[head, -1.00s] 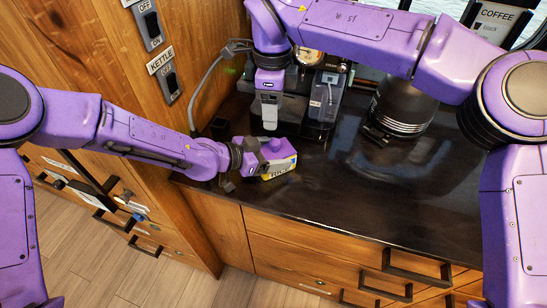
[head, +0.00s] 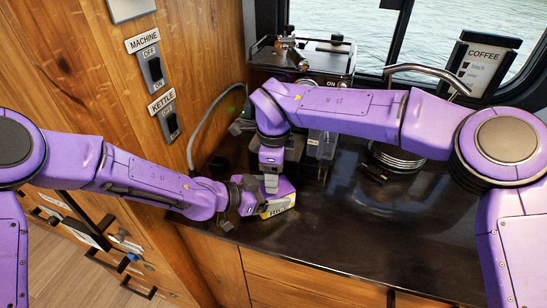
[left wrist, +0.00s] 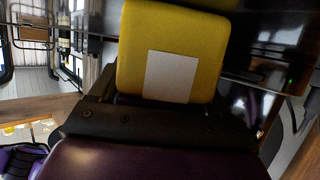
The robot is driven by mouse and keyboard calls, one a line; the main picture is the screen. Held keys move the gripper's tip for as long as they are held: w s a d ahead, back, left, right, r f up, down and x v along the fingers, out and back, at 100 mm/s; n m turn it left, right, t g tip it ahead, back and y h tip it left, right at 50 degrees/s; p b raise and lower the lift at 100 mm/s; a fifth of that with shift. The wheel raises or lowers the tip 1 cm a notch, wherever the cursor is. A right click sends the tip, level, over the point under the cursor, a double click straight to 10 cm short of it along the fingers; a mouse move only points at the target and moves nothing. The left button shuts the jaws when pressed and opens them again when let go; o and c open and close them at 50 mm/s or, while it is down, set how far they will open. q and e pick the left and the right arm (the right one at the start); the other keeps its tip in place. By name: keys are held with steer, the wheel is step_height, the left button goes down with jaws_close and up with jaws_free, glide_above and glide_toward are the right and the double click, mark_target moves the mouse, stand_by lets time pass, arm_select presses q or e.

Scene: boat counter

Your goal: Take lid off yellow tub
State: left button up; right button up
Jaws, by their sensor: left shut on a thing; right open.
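The yellow tub (head: 279,208) stands on the dark counter near its front left edge, a printed label on its side. Its top looks purple in the head view and seems to be the lid (head: 284,188), partly hidden by my right gripper. My left gripper (head: 236,196) is shut on the tub from the left. In the left wrist view the tub (left wrist: 205,55) fills the upper middle, with a pale blank patch on it. My right gripper (head: 271,184) is open and points down at the tub's top. I cannot tell whether it touches the lid.
A coffee machine (head: 315,58) stands at the back, with a dark grey device (head: 320,145) in front. A kettle (head: 398,158) is behind and to the right. A wooden wall with switches (head: 155,68) borders the left. The counter's right part (head: 390,220) is clear.

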arm_select(q)
steer(key=shift+s+f, duration=0.1)
steer(key=shift+f, duration=0.2)
arm_select(e)
steer(key=shift+f, duration=0.5)
jaws_close()
arm_select(q)
steer(key=shift+a, duration=0.1)
steer(key=shift+f, duration=0.1)
arm_select(e)
steer(key=shift+r, duration=0.15)
